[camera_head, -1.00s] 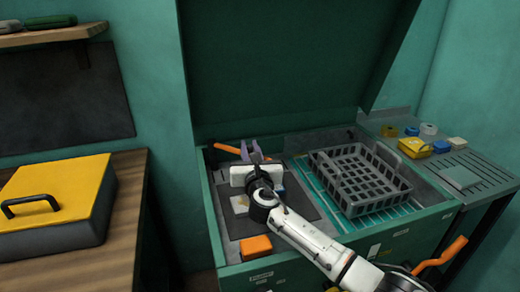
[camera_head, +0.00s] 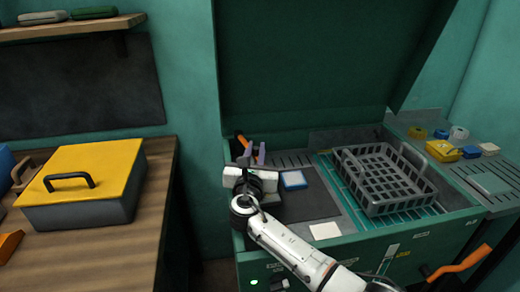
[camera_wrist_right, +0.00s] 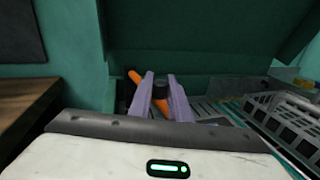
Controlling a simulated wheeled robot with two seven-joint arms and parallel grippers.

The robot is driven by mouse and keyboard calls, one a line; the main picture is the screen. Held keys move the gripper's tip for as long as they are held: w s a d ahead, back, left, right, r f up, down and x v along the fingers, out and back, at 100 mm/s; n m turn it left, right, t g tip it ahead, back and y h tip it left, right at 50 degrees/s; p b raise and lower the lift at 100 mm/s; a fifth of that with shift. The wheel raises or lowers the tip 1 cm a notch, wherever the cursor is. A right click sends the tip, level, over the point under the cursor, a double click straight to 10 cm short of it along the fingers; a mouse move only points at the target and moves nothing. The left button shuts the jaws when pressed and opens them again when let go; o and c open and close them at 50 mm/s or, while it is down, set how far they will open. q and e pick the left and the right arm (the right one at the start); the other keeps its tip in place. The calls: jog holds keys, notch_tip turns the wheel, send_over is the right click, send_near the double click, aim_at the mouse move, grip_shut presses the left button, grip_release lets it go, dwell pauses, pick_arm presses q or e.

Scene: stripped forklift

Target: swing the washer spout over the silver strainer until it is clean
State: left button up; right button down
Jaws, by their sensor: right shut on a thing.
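The washer spout seems to be the orange bar (camera_head: 242,143) with a dark end at the back left of the green washer (camera_head: 345,252). In the right wrist view the orange bar (camera_wrist_right: 136,77) slants behind my right gripper's purple fingers, with a dark round piece (camera_wrist_right: 160,82) between them. My right gripper (camera_head: 254,152) is shut on the spout's dark part; the exact contact is hard to see. I cannot pick out a silver strainer; my gripper and arm hide part of the washer's left side. My left gripper is not in view.
A grey basket (camera_head: 372,206) stands in the washer's right half. A blue-and-white block (camera_head: 293,180) and a pale card (camera_head: 325,230) lie on its left half. The raised lid (camera_head: 310,70) stands behind. A wooden bench (camera_head: 150,205) with a yellow-lidded case (camera_head: 95,165) is at left.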

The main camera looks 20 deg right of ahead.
jog(key=shift+a+r, duration=0.2)
jog(key=c, duration=2.1)
grip_release()
jog(key=o, duration=0.4)
jog(key=shift+w+f, duration=0.1)
jog(key=shift+w, duration=0.05)
jog(key=shift+o, duration=0.2)
jog(key=shift+d, duration=0.1)
jog(key=shift+s, duration=0.4)
jog(key=v, duration=0.9)
jog(key=shift+s+a+p, duration=0.25)
jog(key=shift+a+p, duration=0.05)
